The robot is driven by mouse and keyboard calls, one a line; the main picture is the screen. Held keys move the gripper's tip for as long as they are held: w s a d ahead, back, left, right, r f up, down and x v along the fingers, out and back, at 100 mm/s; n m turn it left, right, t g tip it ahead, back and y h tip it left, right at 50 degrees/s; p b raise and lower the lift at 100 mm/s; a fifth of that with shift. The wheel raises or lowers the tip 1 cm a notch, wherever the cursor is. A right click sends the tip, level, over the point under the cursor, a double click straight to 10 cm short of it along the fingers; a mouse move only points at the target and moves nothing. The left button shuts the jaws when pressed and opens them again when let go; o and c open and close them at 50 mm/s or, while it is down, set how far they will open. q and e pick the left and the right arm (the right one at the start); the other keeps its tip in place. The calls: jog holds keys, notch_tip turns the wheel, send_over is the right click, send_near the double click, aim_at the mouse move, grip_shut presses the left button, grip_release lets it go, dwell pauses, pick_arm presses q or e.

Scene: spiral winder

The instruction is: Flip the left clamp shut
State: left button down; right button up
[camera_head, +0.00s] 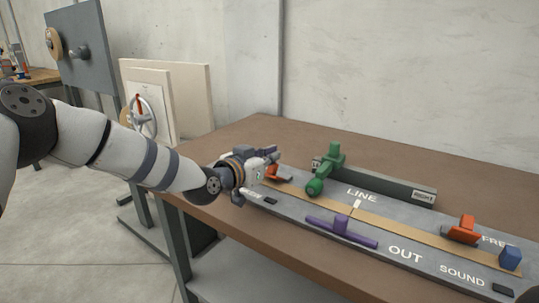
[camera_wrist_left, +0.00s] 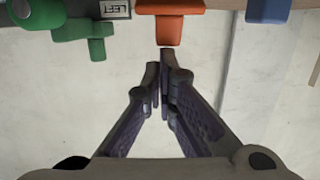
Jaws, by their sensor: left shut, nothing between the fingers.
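The left orange clamp (camera_head: 272,172) sits at the left end of the grey board, partly hidden by my left gripper (camera_head: 271,156). In the left wrist view, an orange clamp (camera_wrist_left: 170,24) shows at the top centre, its narrow end facing my gripper. The shut, empty fingertips (camera_wrist_left: 160,58) are close to that end; I cannot tell whether they touch it. A second orange clamp (camera_head: 464,230) stands at the right of the board.
The brown tabletop (camera_head: 400,150) behind the rail is clear.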

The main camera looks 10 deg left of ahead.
pick_arm(q)
jog(key=shift+s+a+f, duration=0.15)
jog(key=shift+s+f, duration=0.45)
jog(key=shift+f, duration=0.05)
pick_arm(e)
jog(key=shift+a+r, duration=0.1)
pick_arm(q)
jog(key=shift+w, duration=0.1)
notch_tip(320, 180, up, 6)
jog(key=p, duration=0.3)
jog(key=s+a+f, duration=0.1)
jog(key=s+f, duration=0.1)
jog(key=s, duration=0.1)
jog(key=s+a+f, duration=0.1)
jog(key=s+f, duration=0.1)
jog(key=s, duration=0.1)
jog(key=s+a+f, duration=0.1)
jog(key=s, duration=0.2)
jog(key=shift+a+f, duration=0.1)
jog(key=shift+f, duration=0.3)
pick_arm(e)
jog(key=shift+t, duration=0.7)
jog(key=w+r, duration=0.3)
jog(key=shift+w+a+r, duration=0.1)
jog(key=shift+w+a, duration=0.1)
jog(key=shift+a, duration=0.05)
